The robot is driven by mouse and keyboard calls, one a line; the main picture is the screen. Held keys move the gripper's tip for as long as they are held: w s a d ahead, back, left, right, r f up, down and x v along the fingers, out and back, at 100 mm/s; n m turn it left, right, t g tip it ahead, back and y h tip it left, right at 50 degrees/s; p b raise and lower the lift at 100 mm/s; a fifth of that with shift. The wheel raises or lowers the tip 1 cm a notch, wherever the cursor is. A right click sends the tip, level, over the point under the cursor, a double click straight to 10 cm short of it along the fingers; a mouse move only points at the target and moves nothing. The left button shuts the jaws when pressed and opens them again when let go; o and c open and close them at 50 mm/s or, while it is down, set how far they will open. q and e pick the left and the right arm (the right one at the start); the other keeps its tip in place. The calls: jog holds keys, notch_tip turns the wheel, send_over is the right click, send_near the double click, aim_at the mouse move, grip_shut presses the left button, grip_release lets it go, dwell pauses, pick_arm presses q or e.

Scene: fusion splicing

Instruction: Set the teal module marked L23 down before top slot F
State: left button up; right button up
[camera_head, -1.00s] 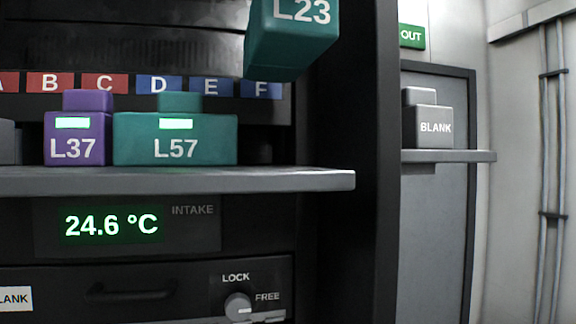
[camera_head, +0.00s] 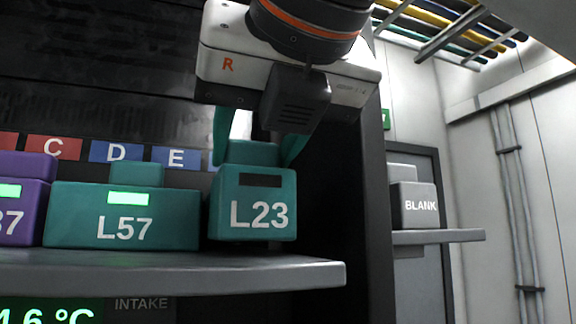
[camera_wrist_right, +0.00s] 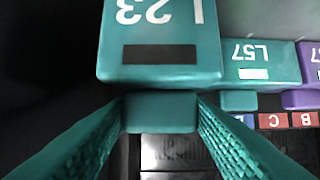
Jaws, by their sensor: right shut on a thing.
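The teal module marked L23 (camera_head: 252,204) is upright at the right end of the shelf, just right of the teal module L57 (camera_head: 123,218) with a narrow gap. Its front window is dark. My right gripper (camera_head: 256,150) is shut on the top knob of L23, one finger on each side. The right wrist view also shows L23 (camera_wrist_right: 160,66) with its knob between the fingers (camera_wrist_right: 161,112). I cannot tell whether its base touches the shelf. The F label is hidden behind the module and gripper. My left gripper is not in view.
The grey shelf (camera_head: 180,276) ends a little right of L23. A purple module (camera_head: 22,200) stands left of L57. Slot labels C (camera_head: 53,148), D (camera_head: 116,152) and E (camera_head: 176,158) show behind. A grey BLANK module (camera_head: 415,206) sits on a side shelf at right.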

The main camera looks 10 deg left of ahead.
jog(key=shift+s+d+f, duration=0.15)
jog(key=shift+d+f, duration=0.1)
jog(key=shift+f, duration=0.25)
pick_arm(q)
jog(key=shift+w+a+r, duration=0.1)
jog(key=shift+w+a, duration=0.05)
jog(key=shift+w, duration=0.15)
pick_arm(e)
jog(key=shift+a, duration=0.1)
jog(key=o, duration=1.4)
jog(key=shift+f, duration=0.1)
jog(key=shift+o, duration=0.2)
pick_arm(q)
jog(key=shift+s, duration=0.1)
pick_arm(e)
jog(key=shift+s, duration=0.2)
pick_arm(q)
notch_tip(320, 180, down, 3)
jog(key=b, duration=0.3)
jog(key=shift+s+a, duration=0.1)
pick_arm(e)
jog(key=v, duration=1.1)
jog(key=shift+s+d+r, duration=0.15)
jog(key=shift+d+r, duration=0.1)
jog(key=shift+d, duration=0.05)
